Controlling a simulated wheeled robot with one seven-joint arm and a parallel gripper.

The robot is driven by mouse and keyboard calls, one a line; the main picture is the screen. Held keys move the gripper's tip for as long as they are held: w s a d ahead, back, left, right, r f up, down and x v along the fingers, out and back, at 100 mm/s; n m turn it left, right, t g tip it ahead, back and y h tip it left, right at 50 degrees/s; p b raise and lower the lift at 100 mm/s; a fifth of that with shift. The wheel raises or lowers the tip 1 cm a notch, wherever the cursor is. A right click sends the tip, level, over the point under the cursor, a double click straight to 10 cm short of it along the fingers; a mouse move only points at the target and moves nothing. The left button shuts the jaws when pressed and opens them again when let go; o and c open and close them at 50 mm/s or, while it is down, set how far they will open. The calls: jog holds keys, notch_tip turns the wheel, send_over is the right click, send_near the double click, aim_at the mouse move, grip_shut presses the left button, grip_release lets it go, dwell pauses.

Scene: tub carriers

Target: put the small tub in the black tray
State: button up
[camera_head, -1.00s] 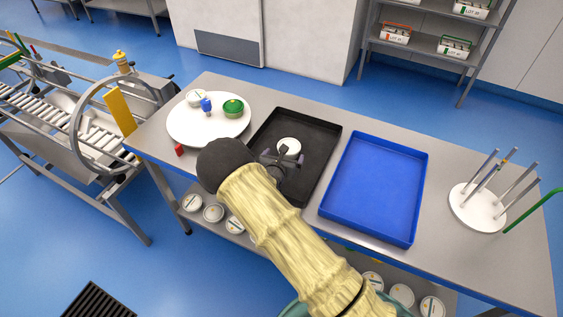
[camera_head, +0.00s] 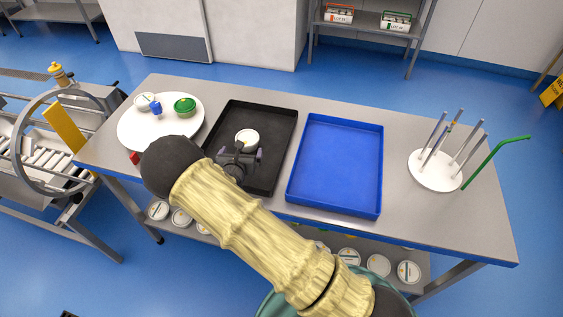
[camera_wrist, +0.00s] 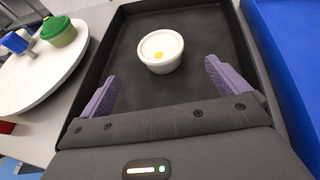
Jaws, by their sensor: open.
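A small white tub (camera_head: 247,137) with a lid stands upright in the black tray (camera_head: 284,122). In the wrist view the tub (camera_wrist: 160,50) shows a yellow dot on its lid and rests on the floor of the black tray (camera_wrist: 228,15). My gripper (camera_head: 241,158) is above the near part of the black tray. In the wrist view its purple fingers (camera_wrist: 162,84) are spread wide, with nothing between them. The tub is just beyond the fingertips and apart from them.
A blue tray (camera_head: 337,165) lies empty to the right. A round white board (camera_head: 135,130) at left bears a green tub (camera_head: 184,107), a blue item (camera_head: 155,109) and another white tub (camera_head: 143,101). A white base with upright pegs (camera_head: 436,178) stands at right.

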jog(key=s+d+r+m+g+h, duration=0.3)
jog(key=s+d+r+m+g, duration=0.1)
jog(key=d+m, duration=0.5)
jog(key=s+d+r+m+g+h, duration=0.35)
jog(key=s+d+m, duration=0.2)
jog(key=d, duration=0.55)
jog(key=s+d+r+m+g+y, duration=0.1)
jog(key=s+r+m+y, duration=0.3)
jog(key=s+m, duration=0.5)
jog(key=s+d+r+m+g+y, duration=0.1)
jog(key=s+r+m+g+y, duration=0.1)
jog(key=s+r+m+y, duration=0.2)
jog(key=s+r+m, duration=0.2)
jog(key=s+m, duration=0.2)
jog(key=m, duration=0.2)
jog(key=shift+s+d+m, duration=0.15)
jog(key=shift+s+m, duration=0.2)
jog(key=shift+y, duration=0.25)
